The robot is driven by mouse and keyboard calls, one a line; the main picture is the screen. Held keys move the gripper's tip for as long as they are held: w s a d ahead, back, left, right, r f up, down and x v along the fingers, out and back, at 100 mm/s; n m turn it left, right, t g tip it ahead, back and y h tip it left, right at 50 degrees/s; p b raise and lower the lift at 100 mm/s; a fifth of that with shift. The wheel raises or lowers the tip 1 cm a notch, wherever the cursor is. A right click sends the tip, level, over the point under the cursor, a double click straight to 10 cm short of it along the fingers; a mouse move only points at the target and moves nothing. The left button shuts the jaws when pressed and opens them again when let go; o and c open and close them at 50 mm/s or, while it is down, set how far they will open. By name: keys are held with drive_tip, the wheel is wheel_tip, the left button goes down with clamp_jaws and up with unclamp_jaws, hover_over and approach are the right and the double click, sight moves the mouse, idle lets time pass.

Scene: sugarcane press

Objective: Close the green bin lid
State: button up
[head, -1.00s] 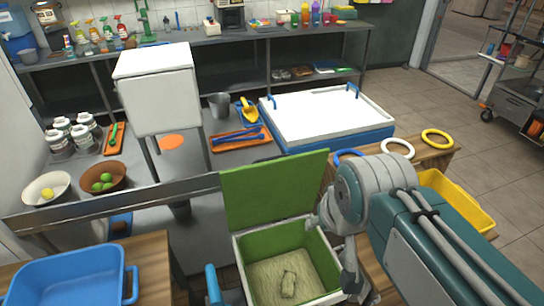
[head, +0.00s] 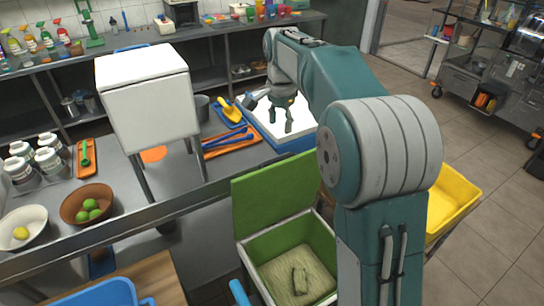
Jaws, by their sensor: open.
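The green bin (head: 262,248) stands on the floor at the lower middle, with a white rim and green inner walls. Its green lid (head: 272,199) is raised and stands upright at the back edge. My gripper (head: 275,127) is open and empty, beyond the lid and above the white-topped blue box on the counter. My arm hides the bin's right side.
The metal counter holds a white press box (head: 147,88), an orange tray with blue tongs (head: 232,140) and a yellow scoop (head: 232,112). A yellow bin (head: 455,198) stands at right. A blue bin (head: 98,296) is at lower left.

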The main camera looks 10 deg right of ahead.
drive_tip(key=w+f+m, duration=0.1)
drive_tip(key=f, duration=0.4)
drive_tip(key=w+f, duration=0.2)
drive_tip(key=f, duration=0.3)
drive_tip(key=w+f+m+g, duration=0.1)
drive_tip(key=w+f, duration=0.1)
drive_tip(key=f, duration=0.3)
drive_tip(key=shift+d+f+m, duration=0.2)
drive_tip(key=shift+m, duration=0.1)
drive_tip(key=shift+a+f, duration=0.35)
drive_tip(key=shift+f, duration=0.05)
drive_tip(key=shift+d, duration=0.25)
clamp_jaws()
